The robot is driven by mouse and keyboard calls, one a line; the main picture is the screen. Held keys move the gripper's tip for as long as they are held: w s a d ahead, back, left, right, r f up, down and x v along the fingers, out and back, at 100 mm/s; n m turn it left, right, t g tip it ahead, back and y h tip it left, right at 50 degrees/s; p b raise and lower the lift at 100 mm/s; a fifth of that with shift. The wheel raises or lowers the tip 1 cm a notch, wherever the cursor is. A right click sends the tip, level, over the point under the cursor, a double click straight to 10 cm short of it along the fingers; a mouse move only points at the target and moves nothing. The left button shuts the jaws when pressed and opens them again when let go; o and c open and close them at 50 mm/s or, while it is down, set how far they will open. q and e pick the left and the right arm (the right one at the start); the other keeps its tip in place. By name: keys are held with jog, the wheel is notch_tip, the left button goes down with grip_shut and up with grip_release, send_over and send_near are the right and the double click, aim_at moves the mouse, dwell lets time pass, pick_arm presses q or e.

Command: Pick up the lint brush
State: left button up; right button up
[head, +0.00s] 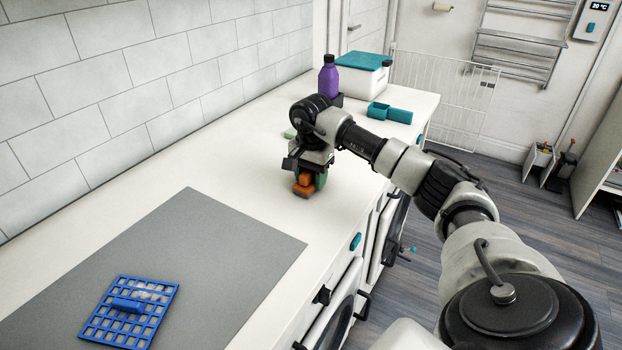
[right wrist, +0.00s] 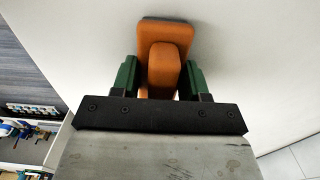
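The lint brush, which I take to be the orange block-shaped piece (head: 303,186), is low at the counter, below my right gripper. In the right wrist view it shows as a wide orange pad with a narrower raised handle (right wrist: 163,70). My right gripper (head: 311,182) points down over it. Its green fingers (right wrist: 162,80) stand on either side of the handle, with narrow gaps seeming to show between fingers and handle. The brush's underside is hidden. My left gripper is not in view.
A blue grid-like piece (head: 130,312) lies on a grey mat (head: 200,245) at the front left. Behind my right arm stand a purple bottle (head: 329,80), a white box with a teal lid (head: 361,75) and a teal scoop-like piece (head: 390,113). A tiled wall borders the counter's left side.

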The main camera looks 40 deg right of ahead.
jog(key=c, duration=0.4)
jog(key=shift+o, duration=0.2)
jog(key=shift+r, duration=0.1)
jog(key=shift+r, duration=0.2)
notch_tip(320, 180, up, 4)
jog(key=shift+w+f, duration=0.1)
jog(key=s+d+r+b, duration=0.2)
jog(key=s+r, duration=0.4)
jog(key=s, duration=0.5)
jog(key=shift+s+r, duration=0.3)
jog(key=shift+d, duration=0.1)
